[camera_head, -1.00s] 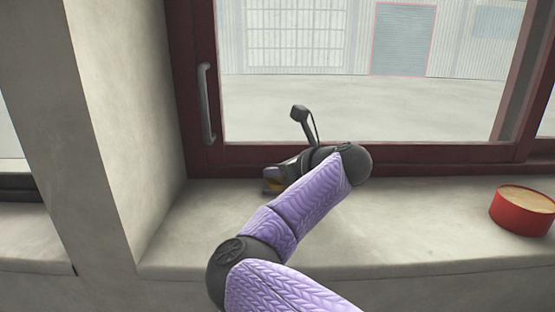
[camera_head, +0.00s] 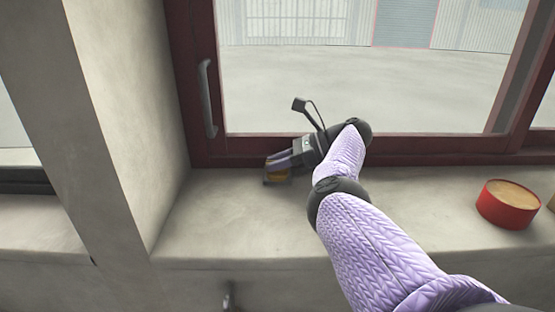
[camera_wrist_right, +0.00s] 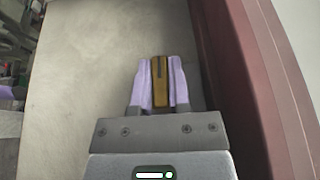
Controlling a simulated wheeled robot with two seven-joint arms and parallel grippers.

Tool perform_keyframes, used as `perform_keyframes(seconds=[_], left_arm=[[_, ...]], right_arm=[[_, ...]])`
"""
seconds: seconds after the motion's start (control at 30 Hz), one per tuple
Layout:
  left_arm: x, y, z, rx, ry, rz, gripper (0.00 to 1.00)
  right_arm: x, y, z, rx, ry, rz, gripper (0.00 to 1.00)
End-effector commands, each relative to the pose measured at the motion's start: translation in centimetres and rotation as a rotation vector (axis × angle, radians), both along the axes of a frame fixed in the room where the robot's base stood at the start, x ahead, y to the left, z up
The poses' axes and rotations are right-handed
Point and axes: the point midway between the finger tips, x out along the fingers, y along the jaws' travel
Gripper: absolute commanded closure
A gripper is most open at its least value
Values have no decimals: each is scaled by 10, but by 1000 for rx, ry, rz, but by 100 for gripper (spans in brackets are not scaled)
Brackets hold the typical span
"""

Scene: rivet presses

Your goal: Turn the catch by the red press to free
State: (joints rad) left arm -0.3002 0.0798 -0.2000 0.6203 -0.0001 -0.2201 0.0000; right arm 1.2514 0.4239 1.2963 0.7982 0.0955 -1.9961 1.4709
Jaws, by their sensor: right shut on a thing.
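My right gripper (camera_head: 279,162) reaches left along the foot of the window frame, low over the sill. Its two pale purple fingers are shut on a small yellow-brown block with a dark slot in its top. The block (camera_head: 277,176) shows just under the fingertips in the head view. In the right wrist view the block (camera_wrist_right: 160,85) sits between both fingers. I cannot tell whether the block touches the sill. No red press and no catch that I can make out are in view. My left gripper is not in the head view.
The grey sill (camera_head: 215,225) is largely clear. A red round tin (camera_head: 507,210) stands at its right. A dark red window frame (camera_head: 250,148) runs behind, with a grey handle (camera_head: 207,98) on its left side. A thick wall pillar (camera_head: 110,110) rises at left.

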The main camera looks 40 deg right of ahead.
Motion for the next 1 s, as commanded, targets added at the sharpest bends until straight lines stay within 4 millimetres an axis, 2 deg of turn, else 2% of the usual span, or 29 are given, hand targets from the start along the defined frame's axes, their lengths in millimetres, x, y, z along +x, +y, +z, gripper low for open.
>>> perform_keyframes(seconds=[0.63,0.67,0.8,0.83,1.0], left_arm=[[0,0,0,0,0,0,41],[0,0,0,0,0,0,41],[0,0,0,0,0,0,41],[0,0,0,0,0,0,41],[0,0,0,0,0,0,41]], right_arm=[[0,1,-1,-1,4,50,100],[0,1,-1,-1,4,50,76],[0,0,-1,-1,3,49,46],[0,0,-1,-1,3,49,43],[0,0,-1,-1,2,48,43]])
